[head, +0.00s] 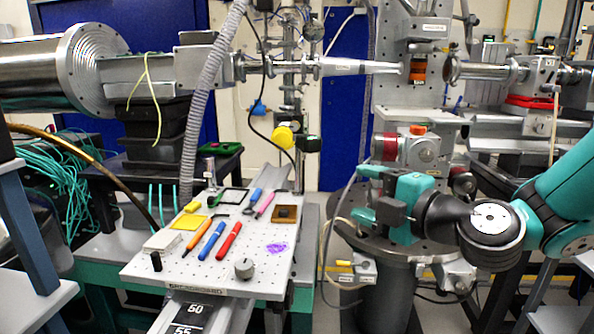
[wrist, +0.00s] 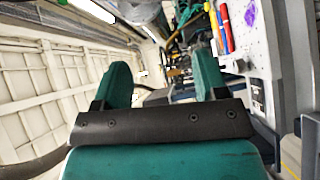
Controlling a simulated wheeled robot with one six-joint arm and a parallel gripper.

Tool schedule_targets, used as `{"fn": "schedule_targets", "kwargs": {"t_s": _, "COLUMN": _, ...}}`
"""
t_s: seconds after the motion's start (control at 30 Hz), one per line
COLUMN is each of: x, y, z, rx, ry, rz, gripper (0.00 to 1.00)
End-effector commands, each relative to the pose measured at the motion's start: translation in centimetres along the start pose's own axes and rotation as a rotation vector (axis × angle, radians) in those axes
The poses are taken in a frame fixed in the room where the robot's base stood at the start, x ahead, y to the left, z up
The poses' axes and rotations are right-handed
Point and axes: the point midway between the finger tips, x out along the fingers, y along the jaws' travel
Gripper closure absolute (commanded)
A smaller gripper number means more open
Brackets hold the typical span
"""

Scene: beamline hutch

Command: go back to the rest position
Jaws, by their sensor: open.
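My gripper (head: 366,194) is in the right half of the head view, in front of the beamline stand and to the right of the breadboard. Its teal fingers point left and nothing is between them. In the wrist view the two fingers of my gripper (wrist: 163,88) stand well apart, with the hutch blurred beyond them. My arm reaches in from the right edge of the head view.
A breadboard (head: 190,272) at centre left holds an orange pen (head: 192,238), blue pen (head: 211,241), red pen (head: 229,241), a grey knob (head: 244,268) and other small items. Beam pipes (head: 360,66) cross above. A hose (head: 205,90) hangs behind the board.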

Motion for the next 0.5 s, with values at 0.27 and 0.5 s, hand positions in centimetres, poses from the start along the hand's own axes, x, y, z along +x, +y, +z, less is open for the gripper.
{"fn": "schedule_targets", "kwargs": {"t_s": 0.27, "x": -0.7, "y": -0.8, "z": -3.5, "rx": 0.192, "ry": 0.114, "rz": -0.13, "gripper": 0.34}}
{"fn": "schedule_targets", "kwargs": {"t_s": 0.5, "x": -3.0, "y": -2.6, "z": -7.6, "rx": 0.48, "ry": 0.178, "rz": -0.392, "gripper": 0.34}}
